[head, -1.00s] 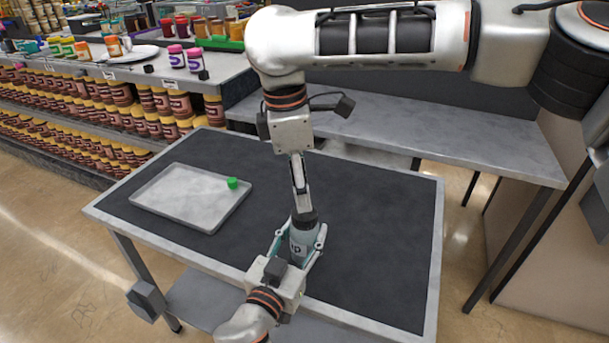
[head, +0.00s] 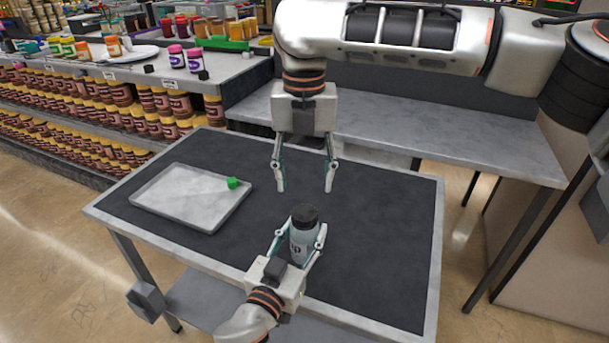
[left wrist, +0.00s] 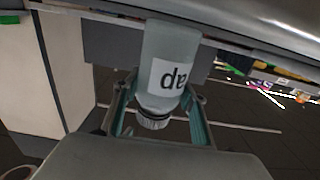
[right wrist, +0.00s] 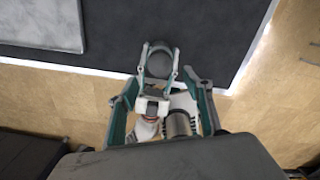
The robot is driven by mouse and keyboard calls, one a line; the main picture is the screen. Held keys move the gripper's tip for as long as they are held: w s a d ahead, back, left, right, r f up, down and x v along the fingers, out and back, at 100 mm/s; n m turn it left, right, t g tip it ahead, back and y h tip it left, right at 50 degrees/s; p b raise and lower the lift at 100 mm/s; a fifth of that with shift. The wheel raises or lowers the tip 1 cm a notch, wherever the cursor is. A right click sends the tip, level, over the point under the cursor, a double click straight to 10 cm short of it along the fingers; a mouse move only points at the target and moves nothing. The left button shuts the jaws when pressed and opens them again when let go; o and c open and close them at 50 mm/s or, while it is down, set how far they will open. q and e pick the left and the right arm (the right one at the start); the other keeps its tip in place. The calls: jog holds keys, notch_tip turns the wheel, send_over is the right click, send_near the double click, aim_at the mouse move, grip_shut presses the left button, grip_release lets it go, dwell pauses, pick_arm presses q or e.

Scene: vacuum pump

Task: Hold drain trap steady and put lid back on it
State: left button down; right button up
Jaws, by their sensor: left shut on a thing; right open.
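The drain trap (head: 303,247), a clear grey-blue bottle with a white label, stands upright near the table's front edge. The black lid (head: 305,214) sits on top of it and looks level; how tightly it is seated I cannot tell. My left gripper (head: 300,236) is shut around the bottle's sides. The left wrist view shows the bottle (left wrist: 165,60) upside down between the fingers, with the ribbed lid (left wrist: 154,121). My right gripper (head: 305,189) is open and empty, apart from the lid and behind it. The right wrist view shows the lid (right wrist: 159,64) from above.
A grey tray (head: 170,210) lies on the dark table's left side, with a small green piece (head: 232,183) at its right edge. The table's right half (head: 385,240) is clear. A grey bench (head: 430,148) runs behind the table. Shelves with jars stand at the left.

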aim_at(304, 212)
jog(key=shift+f, duration=0.1)
dwell(0.3)
jog(key=shift+f, duration=3.9)
jog(key=c, duration=1.2)
jog(key=shift+o, duration=0.2)
